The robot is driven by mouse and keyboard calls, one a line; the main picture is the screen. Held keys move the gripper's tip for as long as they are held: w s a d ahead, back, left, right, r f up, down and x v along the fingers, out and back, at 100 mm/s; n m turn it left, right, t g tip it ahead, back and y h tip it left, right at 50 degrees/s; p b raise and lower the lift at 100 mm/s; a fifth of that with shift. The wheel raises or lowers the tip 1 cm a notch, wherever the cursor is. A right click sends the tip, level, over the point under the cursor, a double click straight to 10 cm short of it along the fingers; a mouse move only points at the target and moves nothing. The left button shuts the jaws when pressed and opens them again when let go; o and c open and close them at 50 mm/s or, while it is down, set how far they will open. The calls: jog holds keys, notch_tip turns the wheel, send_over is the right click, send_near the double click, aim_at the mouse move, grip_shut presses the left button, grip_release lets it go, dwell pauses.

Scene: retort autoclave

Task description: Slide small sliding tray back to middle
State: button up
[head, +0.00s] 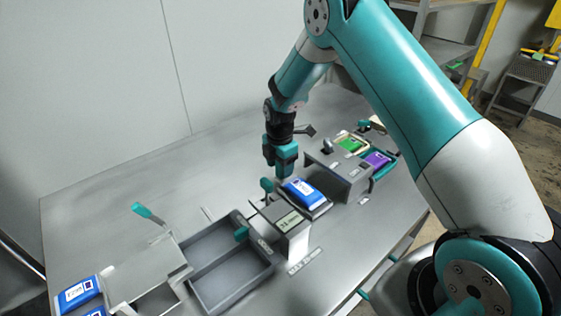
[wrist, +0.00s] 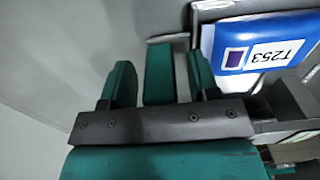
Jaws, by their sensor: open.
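The small sliding tray (head: 320,212) is dark grey and carries a blue pouch (head: 302,190) with a white label. It sits between a low box with a display (head: 289,222) and a grey block (head: 342,182). In the wrist view the blue pouch (wrist: 262,45) reads T253 and lies at the upper right. My gripper (head: 284,172) is lowered behind the tray. In the wrist view my gripper (wrist: 160,80) is open, with a teal block (wrist: 158,72), apparently the tray's handle, between its fingers. Gaps show on both sides. The handle is hidden in the head view.
A grey two-part bin (head: 236,282) stands left of the display box, near a teal-handled lever (head: 143,211). Blue pouches (head: 80,293) lie at the lower left. A green pouch (head: 350,145) and a purple pouch (head: 377,160) are at the right. The table's back left is clear.

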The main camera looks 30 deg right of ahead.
notch_tip(320, 180, up, 18)
jog(key=b, duration=0.1)
jog(key=shift+f+b, duration=0.25)
jog(key=shift+b, duration=0.15)
jog(key=s+a+r+m+y, duration=0.1)
jog(key=s+a+r+m, duration=0.25)
jog(key=s, duration=0.35)
jog(key=s+a+r+m+y, duration=0.1)
jog(key=s+a+r+m, duration=0.15)
jog(key=s+a, duration=0.3)
jog(key=s+a+m+y, duration=0.1)
jog(key=s+m, duration=0.3)
jog(key=s, duration=0.6)
jog(key=s+a+r+m+y, duration=0.1)
jog(key=s+a+m, duration=0.2)
jog(key=s, duration=0.7)
jog(key=shift+s+a+r+m, duration=0.25)
jog(key=shift+a+m, duration=0.1)
jog(key=shift+m, duration=0.05)
